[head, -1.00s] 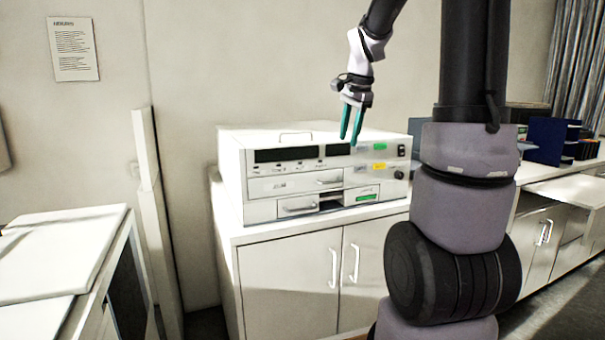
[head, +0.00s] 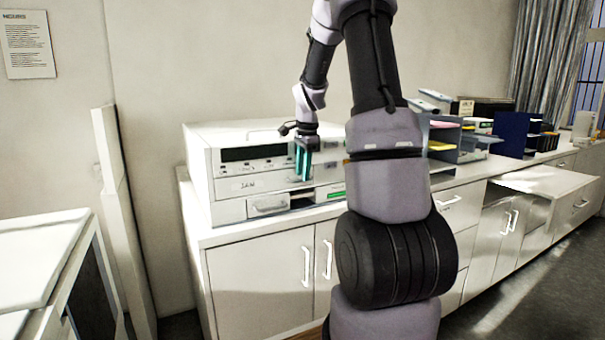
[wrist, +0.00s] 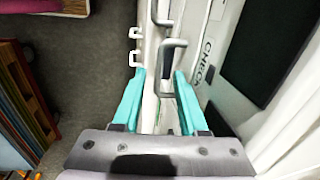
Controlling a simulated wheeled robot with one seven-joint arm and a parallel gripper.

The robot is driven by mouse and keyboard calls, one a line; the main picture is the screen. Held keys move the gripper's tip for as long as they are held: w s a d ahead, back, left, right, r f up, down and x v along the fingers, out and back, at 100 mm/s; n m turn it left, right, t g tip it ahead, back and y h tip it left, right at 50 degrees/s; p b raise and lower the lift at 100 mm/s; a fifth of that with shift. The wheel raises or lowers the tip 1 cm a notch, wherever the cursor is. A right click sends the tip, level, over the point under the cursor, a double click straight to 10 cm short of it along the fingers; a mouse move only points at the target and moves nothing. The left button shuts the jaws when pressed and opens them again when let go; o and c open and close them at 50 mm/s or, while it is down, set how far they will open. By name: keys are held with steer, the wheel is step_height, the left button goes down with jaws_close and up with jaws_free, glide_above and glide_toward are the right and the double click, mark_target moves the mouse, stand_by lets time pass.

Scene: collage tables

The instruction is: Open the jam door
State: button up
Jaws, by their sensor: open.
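The jam door is the upper front panel of a white machine, with a faint label (head: 247,184) that seems to read JAM. My gripper (head: 302,178) is in front of this panel's right part, fingers pointing down, open and empty. In the wrist view a grey bar handle (wrist: 172,65) stands between or just beyond the two teal fingertips, apparently the jam door's handle. I cannot tell whether the fingers touch it. The panel looks closed. In the head view the gripper hides that handle.
The lower panel has its own handle (head: 270,206), with a dark gap to its right. A dark display (head: 255,153) is above. The machine stands on a white cabinet (head: 260,270). Paper trays (head: 445,140) stand to the right. A white counter (head: 45,245) is at left.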

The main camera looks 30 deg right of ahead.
steer(key=shift+f, duration=0.45)
jaws_close()
stand_by(1.1)
